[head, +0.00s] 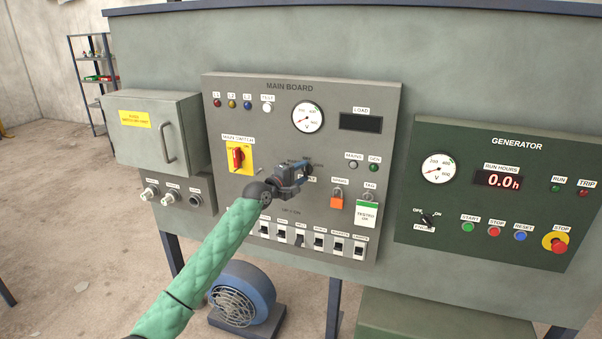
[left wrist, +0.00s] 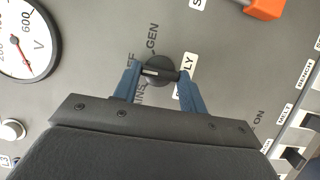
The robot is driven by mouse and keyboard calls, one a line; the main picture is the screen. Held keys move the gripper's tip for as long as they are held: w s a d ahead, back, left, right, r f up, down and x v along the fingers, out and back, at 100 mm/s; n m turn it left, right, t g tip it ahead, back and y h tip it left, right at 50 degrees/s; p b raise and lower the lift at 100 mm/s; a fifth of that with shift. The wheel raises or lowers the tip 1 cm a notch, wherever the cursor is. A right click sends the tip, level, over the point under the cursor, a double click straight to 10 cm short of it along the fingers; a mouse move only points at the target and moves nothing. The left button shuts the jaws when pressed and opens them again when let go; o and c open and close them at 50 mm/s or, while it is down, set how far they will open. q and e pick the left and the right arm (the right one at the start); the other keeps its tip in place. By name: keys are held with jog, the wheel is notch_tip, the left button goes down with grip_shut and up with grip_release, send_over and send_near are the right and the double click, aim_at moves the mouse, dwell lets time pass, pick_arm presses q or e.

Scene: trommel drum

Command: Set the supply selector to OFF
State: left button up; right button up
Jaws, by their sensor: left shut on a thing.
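The supply selector (left wrist: 158,71) is a round black knob with a bar grip on the grey main board. In the left wrist view, my left gripper (left wrist: 160,77) has its blue fingers closed on both ends of the bar. The knob's white mark lies towards the left finger, on the side of the partly covered OFF label (left wrist: 130,58). The GEN label (left wrist: 152,38) is above it, and the MAINS label is partly hidden below the left finger. In the head view my left gripper (head: 304,168) covers the selector. My right gripper is not in view.
The main board (head: 390,110) also carries a red main switch (head: 238,156) on yellow, an orange padlock (head: 336,202), and a row of breakers (head: 300,240) below my gripper. The green generator panel (head: 480,150) stands to the right. A blue fan (head: 245,295) sits on the floor.

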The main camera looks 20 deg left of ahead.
pick_arm(q)
jog(key=shift+f, duration=0.1)
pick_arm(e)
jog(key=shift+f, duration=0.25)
pick_arm(q)
jog(key=o, duration=1)
jog(key=shift+d, duration=0.1)
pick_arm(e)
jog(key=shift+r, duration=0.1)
pick_arm(q)
jog(key=shift+s+a, duration=0.25)
jog(key=shift+s, duration=0.1)
jog(key=shift+b+v, duration=1.25)
jog(key=shift+v, duration=2.25)
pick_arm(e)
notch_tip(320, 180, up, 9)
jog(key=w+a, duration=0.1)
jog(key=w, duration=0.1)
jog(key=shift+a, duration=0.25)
pick_arm(q)
jog(key=shift+m, duration=0.4)
